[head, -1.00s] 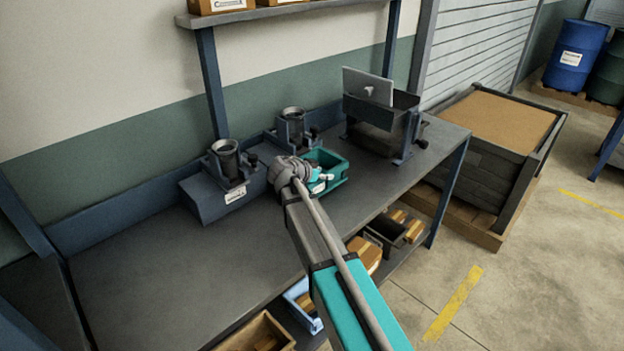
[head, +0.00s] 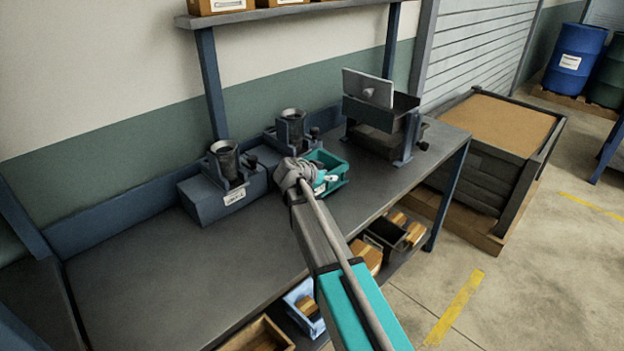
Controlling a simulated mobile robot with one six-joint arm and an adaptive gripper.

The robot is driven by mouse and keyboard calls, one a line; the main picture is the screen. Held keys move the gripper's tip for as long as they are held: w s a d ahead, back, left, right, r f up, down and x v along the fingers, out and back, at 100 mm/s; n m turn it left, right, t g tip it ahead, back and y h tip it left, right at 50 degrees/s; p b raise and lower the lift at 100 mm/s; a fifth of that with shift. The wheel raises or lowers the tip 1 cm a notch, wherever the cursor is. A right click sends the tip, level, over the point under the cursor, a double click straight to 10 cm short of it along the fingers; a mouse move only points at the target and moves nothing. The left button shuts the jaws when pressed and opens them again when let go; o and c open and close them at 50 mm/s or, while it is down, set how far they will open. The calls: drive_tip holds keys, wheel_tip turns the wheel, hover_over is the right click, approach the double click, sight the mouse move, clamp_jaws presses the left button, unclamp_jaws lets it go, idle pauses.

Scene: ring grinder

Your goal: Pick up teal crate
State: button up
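The teal crate (head: 338,167) is a small open bin on the grey workbench, between the two blue-grey machines on the left and the larger dark machine on the right. A white label shows on its near side. My arm reaches over the bench from the lower right, and its wrist covers the crate's left and near part. My gripper is at the crate's near left side, hidden behind my wrist, so its fingers cannot be made out. I cannot tell whether it touches the crate.
Two blue-grey machines with dark cups, one at the left (head: 222,185) and one behind (head: 291,131), stand close to the crate. A dark machine with an upright plate (head: 385,120) stands to the right. The bench's left part (head: 160,270) is clear. Bins and boxes fill the lower shelf.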

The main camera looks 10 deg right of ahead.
clamp_jaws()
drive_tip(key=shift+r, duration=0.15)
